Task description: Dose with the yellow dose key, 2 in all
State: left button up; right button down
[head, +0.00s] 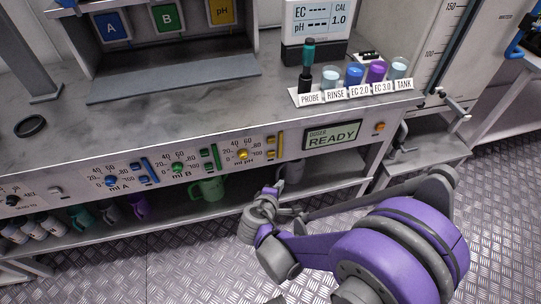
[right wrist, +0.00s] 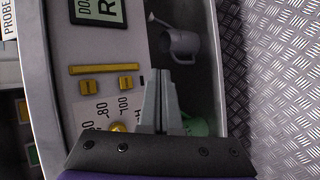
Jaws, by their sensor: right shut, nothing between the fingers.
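The doser panel has a yellow knob (head: 243,154) on the "ml pH" dial, also seen in the right wrist view (right wrist: 117,127). Right of it are two small yellow keys (head: 271,155) beside a thin upright yellow bar (head: 281,144). The keys (right wrist: 90,87) and the bar (right wrist: 105,68) also show in the wrist view; I cannot read which key is the dose key. The display (head: 333,135) reads "DOSER READY". My right gripper (head: 270,196) is shut and empty, in front of and below the panel. Its fingertips (right wrist: 160,75) appear apart from the keys. My left gripper is out of view.
Blue and green dials with matching keys are left along the panel. The shelf below holds a green mug (head: 207,188) and a grey watering can (right wrist: 176,42). On the counter (head: 180,115) stand labelled cups, a probe and a meter (head: 318,25). Metal floor lies in front.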

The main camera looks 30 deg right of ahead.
send_near(273, 157)
jog(key=shift+w+d+f, duration=0.3)
jog(key=shift+d+f, duration=0.3)
jog(key=shift+d, duration=0.05)
jog(key=shift+w+d+f, duration=0.35)
jog(key=shift+d+f, duration=0.25)
jog(key=shift+f, duration=0.05)
jog(key=shift+w+d+f, duration=0.3)
jog(key=shift+d+f, duration=0.3)
jog(key=shift+d, duration=0.05)
dwell(0.6)
jog(key=shift+w+d, duration=0.1)
jog(key=shift+w, duration=0.3)
jog(key=shift+w+d, duration=0.1)
jog(key=shift+w, duration=0.35)
dwell(0.6)
jog(key=shift+s, duration=0.1)
jog(key=shift+s+a, duration=0.2)
jog(key=shift+s, duration=0.55)
jog(key=shift+s+a, duration=0.2)
jog(key=shift+s, duration=0.6)
jog(key=shift+s+a, duration=0.2)
jog(key=shift+s, duration=0.65)
jog(key=shift+s+a, duration=0.2)
jog(key=shift+s, duration=0.6)
